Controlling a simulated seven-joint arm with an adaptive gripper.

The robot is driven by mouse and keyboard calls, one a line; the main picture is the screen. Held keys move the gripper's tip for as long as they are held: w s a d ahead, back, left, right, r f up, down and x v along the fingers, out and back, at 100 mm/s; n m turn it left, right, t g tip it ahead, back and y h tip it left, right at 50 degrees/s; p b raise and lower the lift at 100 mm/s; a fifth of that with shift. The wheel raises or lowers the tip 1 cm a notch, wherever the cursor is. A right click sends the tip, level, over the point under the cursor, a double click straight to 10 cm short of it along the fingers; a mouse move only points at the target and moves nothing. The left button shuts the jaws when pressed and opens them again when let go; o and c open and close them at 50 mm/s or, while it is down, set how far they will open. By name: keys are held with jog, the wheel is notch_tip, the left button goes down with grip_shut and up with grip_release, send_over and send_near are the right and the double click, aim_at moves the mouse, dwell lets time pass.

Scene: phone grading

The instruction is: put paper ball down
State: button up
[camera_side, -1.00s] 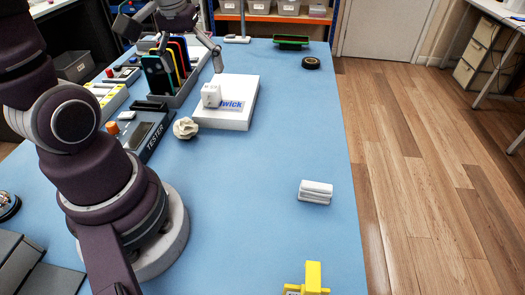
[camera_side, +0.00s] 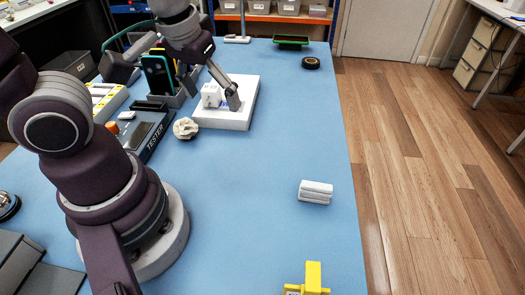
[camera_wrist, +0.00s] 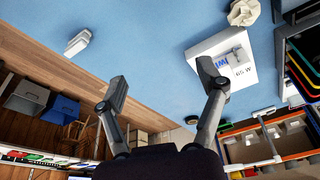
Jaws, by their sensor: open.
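The crumpled off-white paper ball (camera_side: 185,128) rests on the blue table, between the tester and the front left corner of a white box (camera_side: 225,118). It also shows at the top edge of the wrist view (camera_wrist: 243,12). My gripper (camera_side: 211,93) is over the white box in the side view, beyond the ball and apart from it. In the wrist view my gripper (camera_wrist: 163,83) has its two fingers spread wide with nothing between them.
A small white cube (camera_side: 211,95) sits on the box, close to my fingers. The tester (camera_side: 148,133) and a rack of phones (camera_side: 165,75) stand to the left. A white block (camera_side: 315,192) lies at right. The middle of the blue table (camera_side: 260,185) is clear.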

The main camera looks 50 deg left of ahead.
aim_at(184, 120)
jog(key=a+f+n+g+y, duration=0.1)
jog(key=f+n+y, duration=0.2)
jog(key=n, duration=0.1)
jog(key=a+f+n+g+y, duration=0.1)
jog(key=a+f+n+y, duration=0.1)
jog(key=f+n+y, duration=0.2)
jog(key=a+f+n+g+y, duration=0.1)
jog(key=a+f+n+y, duration=0.1)
jog(key=f+n+y, duration=0.1)
jog(key=shift+s+f+n+g+y, duration=0.15)
jog(key=shift+n+g+y, duration=0.15)
jog(key=shift+n+y, duration=0.25)
jog(key=shift+a+f+n+y, duration=0.1)
jog(key=shift+a+n+y, duration=0.1)
jog(key=shift+n+y, duration=0.15)
jog(key=shift+a, duration=0.2)
jog(key=shift+y, duration=0.3)
jog(key=x, duration=1)
jog(key=shift+w+f, duration=0.1)
jog(key=shift+w, duration=0.2)
jog(key=c, duration=0.8)
